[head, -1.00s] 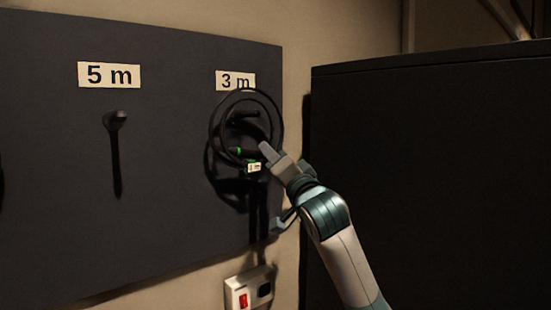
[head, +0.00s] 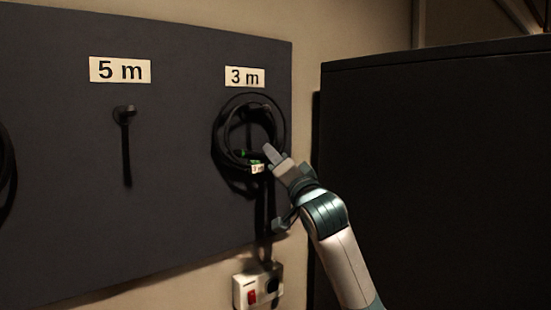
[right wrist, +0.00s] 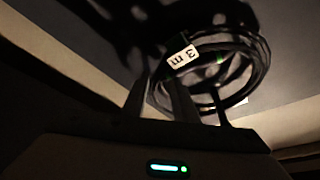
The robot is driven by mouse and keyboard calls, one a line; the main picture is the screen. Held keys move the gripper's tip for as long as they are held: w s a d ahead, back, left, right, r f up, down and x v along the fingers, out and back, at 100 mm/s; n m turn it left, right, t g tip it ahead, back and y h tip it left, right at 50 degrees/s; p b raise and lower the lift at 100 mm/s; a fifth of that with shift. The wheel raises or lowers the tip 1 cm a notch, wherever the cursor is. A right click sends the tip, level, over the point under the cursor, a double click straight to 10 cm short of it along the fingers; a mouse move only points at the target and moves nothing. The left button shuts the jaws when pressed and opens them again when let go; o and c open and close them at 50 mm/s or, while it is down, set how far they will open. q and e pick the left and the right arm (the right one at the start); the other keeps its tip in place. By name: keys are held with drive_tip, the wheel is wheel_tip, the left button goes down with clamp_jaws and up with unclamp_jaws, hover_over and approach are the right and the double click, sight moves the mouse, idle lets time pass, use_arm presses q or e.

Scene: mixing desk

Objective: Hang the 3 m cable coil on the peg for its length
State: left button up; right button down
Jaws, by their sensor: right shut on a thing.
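The black cable coil (head: 284,128) is up against the dark board below the "3 m" sign (head: 245,77). Its loop surrounds the peg (head: 259,107), which shows just inside the top of the ring; I cannot tell whether the coil rests on it. A white "3 m" tag (head: 258,169) and green bands are at the coil's bottom. My right gripper (head: 268,153) is shut on the coil's lower right part. In the right wrist view the tag (right wrist: 183,57) reads "3 m", and the coil lies beyond the fingers. My left gripper is not in view.
An empty peg (head: 125,112) is under the "5 m" sign (head: 120,70). Part of another dark coil shows at the left edge. A socket box with a red switch (head: 252,297) is on the wall below. A large black cabinet (head: 430,170) stands close on the right.

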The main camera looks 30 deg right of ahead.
idle(0.4)
unclamp_jaws()
idle(0.4)
drive_tip(key=shift+s, duration=0.15)
idle(0.6)
drive_tip(key=s+p, duration=0.1)
drive_tip(key=s, duration=0.8)
drive_tip(key=shift+s+d, duration=0.4)
idle(1.2)
idle(0.5)
